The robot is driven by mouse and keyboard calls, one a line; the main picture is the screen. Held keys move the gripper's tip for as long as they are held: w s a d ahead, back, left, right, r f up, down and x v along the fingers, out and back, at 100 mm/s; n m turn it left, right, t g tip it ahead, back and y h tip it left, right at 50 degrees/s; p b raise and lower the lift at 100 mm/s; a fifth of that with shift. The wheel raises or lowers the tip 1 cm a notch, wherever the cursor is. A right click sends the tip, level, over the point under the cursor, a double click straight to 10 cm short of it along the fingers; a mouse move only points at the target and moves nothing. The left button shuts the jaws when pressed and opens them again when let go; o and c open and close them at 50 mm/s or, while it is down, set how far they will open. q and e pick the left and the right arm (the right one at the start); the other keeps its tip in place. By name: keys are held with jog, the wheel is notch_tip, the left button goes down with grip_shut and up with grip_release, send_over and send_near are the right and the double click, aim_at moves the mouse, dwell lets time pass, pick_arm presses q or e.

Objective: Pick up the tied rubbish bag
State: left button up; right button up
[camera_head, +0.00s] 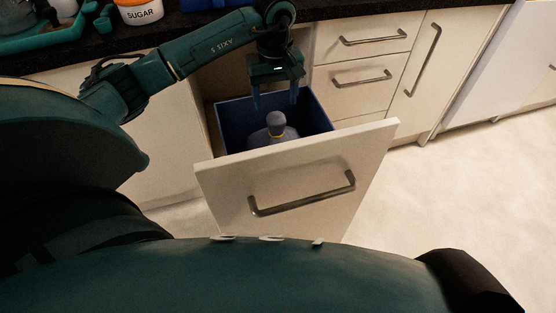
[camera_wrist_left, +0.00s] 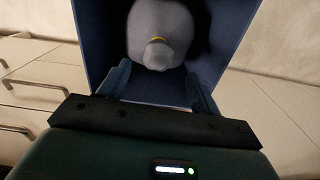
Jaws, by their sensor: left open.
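The tied rubbish bag (camera_head: 272,131) is grey with a yellow tie at its neck. It sits inside a dark blue bin (camera_head: 232,119) in the pulled-out cupboard drawer. My left gripper (camera_head: 275,104) is open and empty above the bin, pointing down, towards the bin's back side and just behind the bag's top. In the left wrist view the bag (camera_wrist_left: 160,32) shows beyond and between the two open fingers (camera_wrist_left: 160,88), apart from them. The bag's lower part is hidden by the bin and drawer front. My right gripper does not show.
The drawer front (camera_head: 300,170) with its metal handle stands out before the bin. Closed drawers (camera_head: 362,75) lie to the right. A dark countertop above holds a sugar tub (camera_head: 140,12) and a green tray (camera_head: 40,36). Pale floor at the right is clear.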

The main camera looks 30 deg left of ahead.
aim_at(276, 115)
pick_arm(q)
jog(key=f, duration=0.9)
jog(key=shift+w+f, duration=0.1)
jog(key=shift+w, duration=0.1)
jog(key=shift+c, duration=0.2)
grip_shut()
dwell(0.5)
jog(key=shift+r, duration=0.2)
